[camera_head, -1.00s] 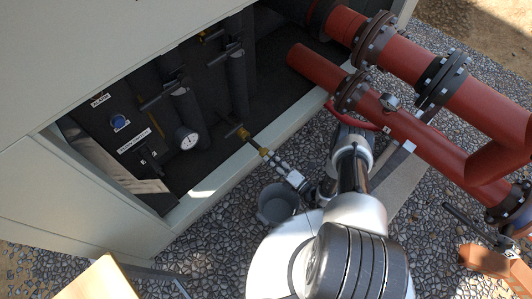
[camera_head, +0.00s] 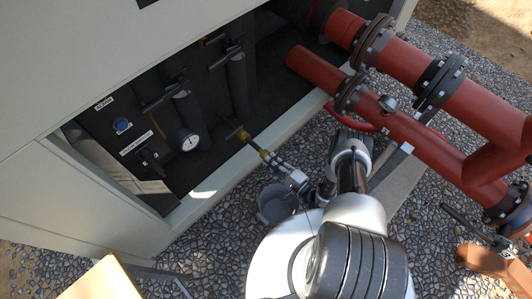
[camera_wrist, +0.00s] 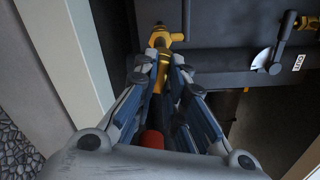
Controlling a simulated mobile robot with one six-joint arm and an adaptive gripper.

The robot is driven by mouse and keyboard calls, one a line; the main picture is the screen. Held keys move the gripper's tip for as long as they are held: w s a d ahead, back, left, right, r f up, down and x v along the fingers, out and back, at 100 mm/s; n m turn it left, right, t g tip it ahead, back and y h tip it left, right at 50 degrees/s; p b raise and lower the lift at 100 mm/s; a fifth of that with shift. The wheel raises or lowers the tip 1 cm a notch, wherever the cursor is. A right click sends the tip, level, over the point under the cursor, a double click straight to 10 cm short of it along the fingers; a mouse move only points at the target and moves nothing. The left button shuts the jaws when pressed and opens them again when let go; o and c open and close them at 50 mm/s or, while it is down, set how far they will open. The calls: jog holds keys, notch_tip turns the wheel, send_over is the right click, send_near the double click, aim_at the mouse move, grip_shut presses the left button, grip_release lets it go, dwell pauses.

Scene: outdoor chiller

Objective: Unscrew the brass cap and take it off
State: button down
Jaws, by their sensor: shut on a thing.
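The brass fitting (camera_head: 264,154) shows at the end of a short pipe stub low in the open cabinet. In the wrist view, the yellow brass valve body (camera_wrist: 166,38) lies just beyond my fingertips. My gripper (camera_head: 276,161) points along the stub and meets its outer end. In the wrist view, my gripper (camera_wrist: 160,64) has its two fingers closed in on the brass cap (camera_wrist: 158,80), which is mostly hidden between them. I cannot tell whether the cap is loose on its thread. A red piece (camera_wrist: 153,142) shows between the finger bases.
A grey bucket (camera_head: 277,203) stands on the gravel below the fitting. Large red pipes (camera_head: 405,125) run along the right. The pale cabinet sill (camera_head: 215,180) crosses beside the stub. A pressure gauge (camera_head: 188,141) and dark pipes are inside the cabinet.

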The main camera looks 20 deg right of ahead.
jog(key=c, duration=1.6)
grip_release()
jog(key=shift+o, duration=0.6)
